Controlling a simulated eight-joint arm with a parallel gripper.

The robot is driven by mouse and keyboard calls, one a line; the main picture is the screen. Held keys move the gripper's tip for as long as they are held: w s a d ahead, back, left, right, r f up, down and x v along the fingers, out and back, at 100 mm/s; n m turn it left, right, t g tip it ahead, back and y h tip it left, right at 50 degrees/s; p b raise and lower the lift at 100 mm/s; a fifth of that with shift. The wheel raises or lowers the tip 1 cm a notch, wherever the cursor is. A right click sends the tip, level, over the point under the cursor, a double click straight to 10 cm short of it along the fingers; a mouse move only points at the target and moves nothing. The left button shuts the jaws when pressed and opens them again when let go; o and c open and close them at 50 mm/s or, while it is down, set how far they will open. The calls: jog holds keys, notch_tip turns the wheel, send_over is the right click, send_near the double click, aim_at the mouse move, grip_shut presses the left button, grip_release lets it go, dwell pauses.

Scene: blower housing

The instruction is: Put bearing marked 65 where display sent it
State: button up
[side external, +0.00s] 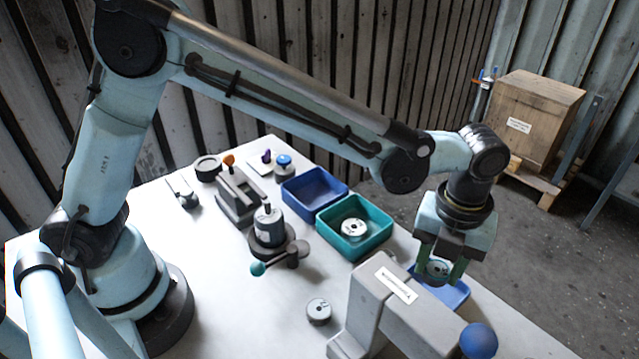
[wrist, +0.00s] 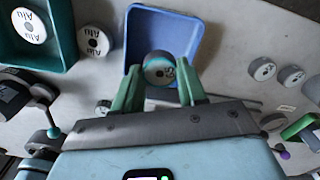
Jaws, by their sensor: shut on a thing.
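My gripper (side external: 438,272) is shut on a round bearing (side external: 437,267) at the right of the table. In the wrist view the bearing (wrist: 159,68) sits between the green fingertips of my gripper (wrist: 160,88), with a dark and teal rim; its marking is too small to read. The bearing is over the near part of a blue tray (wrist: 187,20), which shows partly behind the fingers in the side view (side external: 456,296). I cannot tell how high it is above the tray floor. The display's message is not legible in either view.
A teal tray (side external: 383,236) holds a bearing (side external: 354,229); a dark blue tray (side external: 318,180) stands behind it. A loose bearing (side external: 319,311) lies on the table. A grey press-like fixture (side external: 372,290) with a blue ball knob (side external: 478,341) stands close to my gripper.

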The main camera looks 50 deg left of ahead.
aim_at(432, 284)
jog(key=shift+f, duration=2.5)
jog(key=shift+f, duration=0.15)
jog(key=o, duration=1.2)
jog(key=shift+c, duration=0.2)
